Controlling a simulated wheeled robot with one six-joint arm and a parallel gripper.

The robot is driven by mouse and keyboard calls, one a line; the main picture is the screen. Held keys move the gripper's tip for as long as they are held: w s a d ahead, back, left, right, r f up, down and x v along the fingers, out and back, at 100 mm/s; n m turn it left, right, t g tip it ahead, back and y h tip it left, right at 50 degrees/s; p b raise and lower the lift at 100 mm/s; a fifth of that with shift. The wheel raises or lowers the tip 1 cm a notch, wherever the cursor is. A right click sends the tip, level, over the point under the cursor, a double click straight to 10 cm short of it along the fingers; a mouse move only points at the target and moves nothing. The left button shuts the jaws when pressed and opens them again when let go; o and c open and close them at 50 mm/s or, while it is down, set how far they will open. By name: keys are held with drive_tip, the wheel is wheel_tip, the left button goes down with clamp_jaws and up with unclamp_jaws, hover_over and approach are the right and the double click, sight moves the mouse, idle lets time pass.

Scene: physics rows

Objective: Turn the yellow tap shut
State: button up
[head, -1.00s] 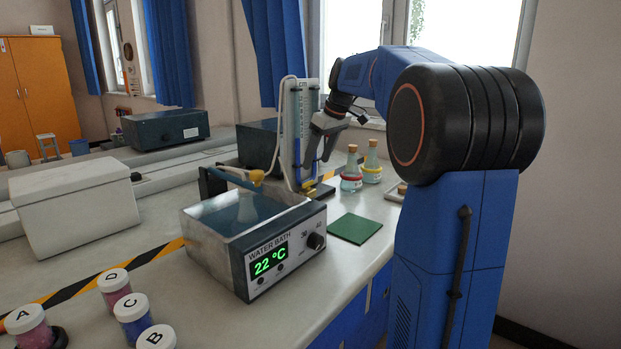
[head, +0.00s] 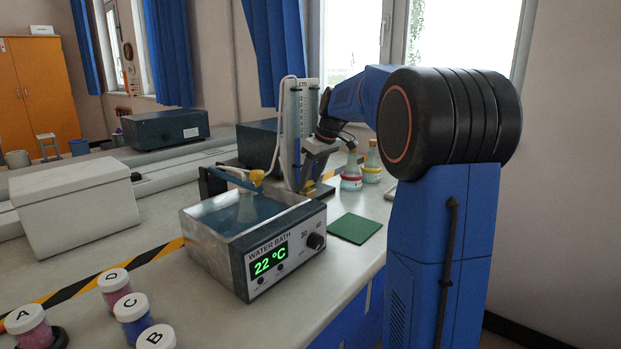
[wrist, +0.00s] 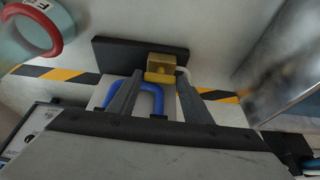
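The yellow tap (wrist: 160,77) shows in the wrist view as a yellow handle in front of a brass block, by a dark base plate. In the head view my gripper hides it, at the foot of the upright tube stand (head: 300,120). My gripper (wrist: 160,74) has its two fingers apart, with their tips at either side of the yellow handle. Whether they touch it I cannot tell. A blue U-shaped tube (wrist: 152,92) shows between the fingers. In the head view my gripper (head: 301,183) points down in front of the stand.
Two stoppered flasks (head: 351,178) stand to the stand's right. A green mat (head: 354,229) lies in front. Lettered jars (head: 131,312) stand at front left.

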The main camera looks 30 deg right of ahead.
drive_tip(key=c, duration=0.5)
drive_tip(key=shift+a+m+h, duration=0.2)
drive_tip(key=shift+m+h, duration=0.7)
drive_tip(key=shift+m, duration=1.4)
drive_tip(key=o, duration=1.1)
drive_tip(key=shift+c, duration=0.2)
drive_tip(key=shift+r, duration=0.15)
drive_tip(key=v, duration=1.7)
drive_tip(key=shift+s, duration=0.15)
